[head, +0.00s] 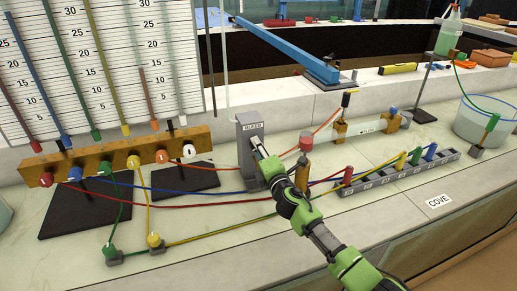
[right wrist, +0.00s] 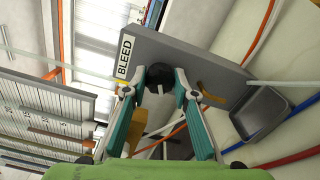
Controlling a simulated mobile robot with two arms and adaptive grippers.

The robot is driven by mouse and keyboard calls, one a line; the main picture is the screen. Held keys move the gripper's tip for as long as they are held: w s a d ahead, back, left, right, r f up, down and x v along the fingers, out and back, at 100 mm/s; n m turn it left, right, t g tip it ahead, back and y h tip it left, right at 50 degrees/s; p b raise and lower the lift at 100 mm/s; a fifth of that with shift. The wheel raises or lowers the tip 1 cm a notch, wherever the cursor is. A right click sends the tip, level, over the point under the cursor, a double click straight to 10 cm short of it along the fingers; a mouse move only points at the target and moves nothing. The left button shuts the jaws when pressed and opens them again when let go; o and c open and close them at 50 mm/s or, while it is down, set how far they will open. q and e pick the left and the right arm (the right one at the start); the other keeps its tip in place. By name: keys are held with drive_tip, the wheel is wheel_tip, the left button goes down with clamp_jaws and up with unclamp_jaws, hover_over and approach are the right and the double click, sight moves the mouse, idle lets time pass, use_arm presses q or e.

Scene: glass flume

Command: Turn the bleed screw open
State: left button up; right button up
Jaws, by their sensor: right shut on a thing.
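The grey bleed post (head: 244,130), labelled BLEED, stands upright on the bench just right of the wooden manifold. In the right wrist view its grey face (right wrist: 205,62) and label lie straight ahead. The bleed screw (right wrist: 160,73) is a dark round knob with a small pale mark, on that face. My right gripper (head: 262,157) reaches the front of the post. In the right wrist view its two fingertips (right wrist: 160,80) sit on either side of the knob, shut on it. In the head view the gripper hides the screw. My left gripper is not in view.
A wooden manifold (head: 95,163) with coloured knobs and tubes stands left, before a scale board (head: 110,50). Coloured tubes run across the bench beneath my right arm. A grey numbered rack (head: 400,172) with coloured plugs stands right. The front bench near the COVE label is clear.

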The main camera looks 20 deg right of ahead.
drive_tip(key=shift+f+n, duration=0.15)
drive_tip(key=shift+n, duration=0.35)
drive_tip(key=o, duration=1)
drive_tip(key=shift+o, duration=0.3)
drive_tip(key=s, duration=1.2)
drive_tip(key=shift+d, duration=0.2)
